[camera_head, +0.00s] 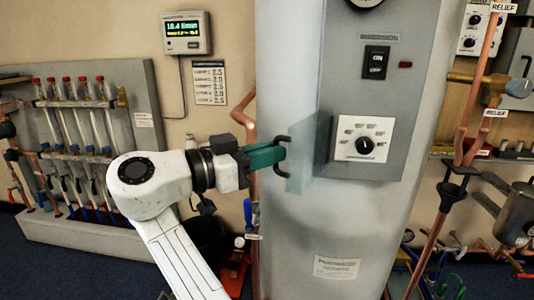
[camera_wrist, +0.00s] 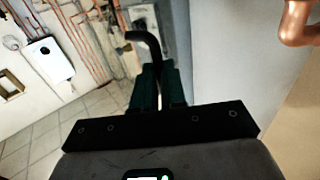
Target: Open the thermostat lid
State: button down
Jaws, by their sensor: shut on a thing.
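The thermostat lid (camera_head: 308,155) is a clear, bluish panel on the grey water heater's front. It stands swung out from the heater, to the left of the white thermostat dial plate (camera_head: 364,139), which shows uncovered. The lid's black curved handle (camera_head: 284,139) is at its outer left edge. My gripper (camera_head: 279,152), with green fingers, reaches in from the left and is shut on this handle. In the wrist view the dark handle (camera_wrist: 150,42) curves out beyond the fingers (camera_wrist: 159,70). The clear lid is hard to make out there.
The tall grey heater (camera_head: 300,240) stands close to the right of my gripper. A copper pipe (camera_head: 244,112) runs up behind my wrist. A rack of red-capped tubes (camera_head: 75,95) and a display box (camera_head: 186,33) are at the left wall. Open floor shows at lower left.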

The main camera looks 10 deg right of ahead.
jog(key=c, duration=1.5)
grip_release()
jog(key=shift+w+d+f, duration=0.1)
jog(key=shift+w+d, duration=0.25)
jog(key=shift+w, duration=0.1)
jog(key=o, duration=0.3)
jog(key=shift+a, duration=0.1)
jog(key=shift+s+a, duration=0.1)
jog(key=shift+a, duration=0.05)
jog(key=shift+a, duration=0.1)
jog(key=p+v, duration=0.1)
jog(key=v, duration=0.9)
jog(key=shift+s+a, duration=0.15)
jog(key=shift+a, duration=0.1)
